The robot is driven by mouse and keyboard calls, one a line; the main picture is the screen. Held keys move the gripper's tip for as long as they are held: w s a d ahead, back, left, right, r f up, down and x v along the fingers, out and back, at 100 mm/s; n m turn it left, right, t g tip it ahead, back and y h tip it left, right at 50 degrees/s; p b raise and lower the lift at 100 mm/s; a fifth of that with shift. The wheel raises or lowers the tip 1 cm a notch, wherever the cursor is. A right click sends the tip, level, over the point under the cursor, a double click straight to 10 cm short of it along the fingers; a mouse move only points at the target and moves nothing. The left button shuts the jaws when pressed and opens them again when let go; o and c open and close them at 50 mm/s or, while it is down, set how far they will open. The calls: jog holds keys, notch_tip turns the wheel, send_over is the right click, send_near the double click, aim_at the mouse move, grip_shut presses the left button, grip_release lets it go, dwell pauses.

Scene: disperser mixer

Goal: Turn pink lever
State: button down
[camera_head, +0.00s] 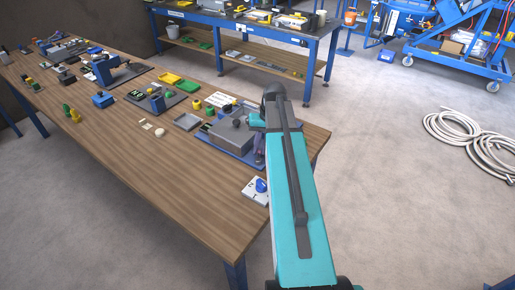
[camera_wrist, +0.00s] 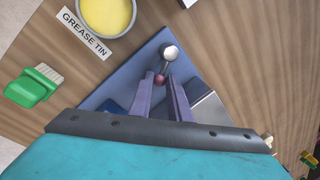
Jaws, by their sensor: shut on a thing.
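In the wrist view the pink lever shows only as a small dull-pink ball (camera_wrist: 160,80) between the tips of my gripper (camera_wrist: 161,84). The two purple-grey fingers are closed on it. A silver round-ended rod (camera_wrist: 169,53) stands just beyond the fingertips; whether it is joined to the pink ball I cannot tell. Below them lies a blue base plate (camera_wrist: 128,80). In the head view the grey mixer housing (camera_head: 229,136) sits on this plate near the table's right end, and my arm hides most of the lever area.
In the wrist view a grease tin (camera_wrist: 107,14), its label (camera_wrist: 85,33) and a green brush (camera_wrist: 32,88) lie near the plate. In the head view a white block with a blue knob (camera_head: 257,190) sits at the table's front edge.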

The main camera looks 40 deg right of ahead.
jog(key=m, duration=0.2)
jog(key=s+d+m, duration=0.1)
jog(key=m, duration=0.1)
jog(key=s+m+t+h, duration=0.1)
jog(key=m, duration=0.1)
jog(key=shift+s+d, duration=0.1)
jog(key=shift+d, duration=0.15)
jog(key=shift+m, duration=0.3)
jog(key=c, duration=1.7)
grip_release()
jog(key=shift+o, duration=0.2)
jog(key=shift+r, duration=0.15)
notch_tip(320, 180, up, 13)
jog(key=s+d+b, duration=0.1)
jog(key=s+b, duration=0.1)
jog(key=b, duration=0.1)
jog(key=shift+s+r, duration=0.15)
jog(key=shift+s, duration=0.05)
jog(key=shift+d, duration=0.1)
jog(key=shift+s, duration=0.1)
